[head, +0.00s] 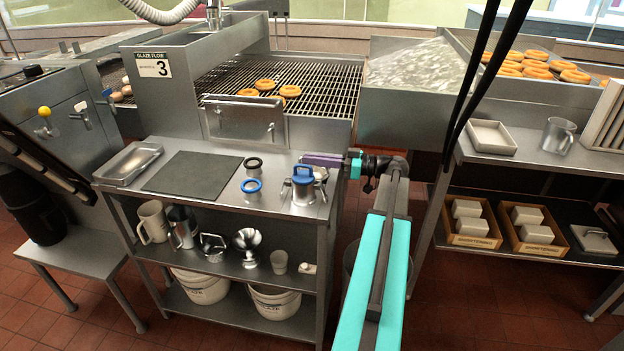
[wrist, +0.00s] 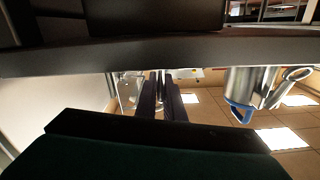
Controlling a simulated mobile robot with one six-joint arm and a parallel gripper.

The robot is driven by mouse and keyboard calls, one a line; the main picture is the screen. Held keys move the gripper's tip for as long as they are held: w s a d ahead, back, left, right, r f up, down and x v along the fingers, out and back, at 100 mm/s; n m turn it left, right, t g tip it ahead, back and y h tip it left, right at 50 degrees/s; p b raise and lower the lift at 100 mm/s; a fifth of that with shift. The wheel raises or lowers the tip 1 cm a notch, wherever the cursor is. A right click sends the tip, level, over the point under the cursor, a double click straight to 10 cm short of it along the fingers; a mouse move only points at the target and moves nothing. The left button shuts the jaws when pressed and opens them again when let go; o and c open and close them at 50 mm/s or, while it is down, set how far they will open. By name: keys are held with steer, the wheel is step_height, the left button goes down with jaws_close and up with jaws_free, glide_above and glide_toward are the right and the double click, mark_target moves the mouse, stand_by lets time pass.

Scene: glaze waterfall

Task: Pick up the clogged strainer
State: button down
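I cannot tell for certain which vessel is the clogged strainer. On the steel bench stand a small metal vessel with a black rim (head: 253,163), one with a blue rim (head: 251,186), and a larger metal vessel with a blue top and side handles (head: 303,184). A metal vessel with a blue part and a loop handle also shows at the right of the wrist view (wrist: 252,90), upside down. My gripper (head: 312,159) reaches in from the right, just behind the blue-topped vessel. Its purple fingers (wrist: 163,98) look slightly apart, with no object clearly held between them.
A dark mat (head: 190,173) and a metal tray (head: 128,163) lie on the bench's left part. The fryer-side wire rack (head: 320,85) with several doughnuts stands behind. Jugs and a funnel (head: 247,243) fill the shelf below. A side table (head: 540,157) stands at right.

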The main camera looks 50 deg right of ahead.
stand_by(0.4)
steer(key=shift+r, duration=5.05)
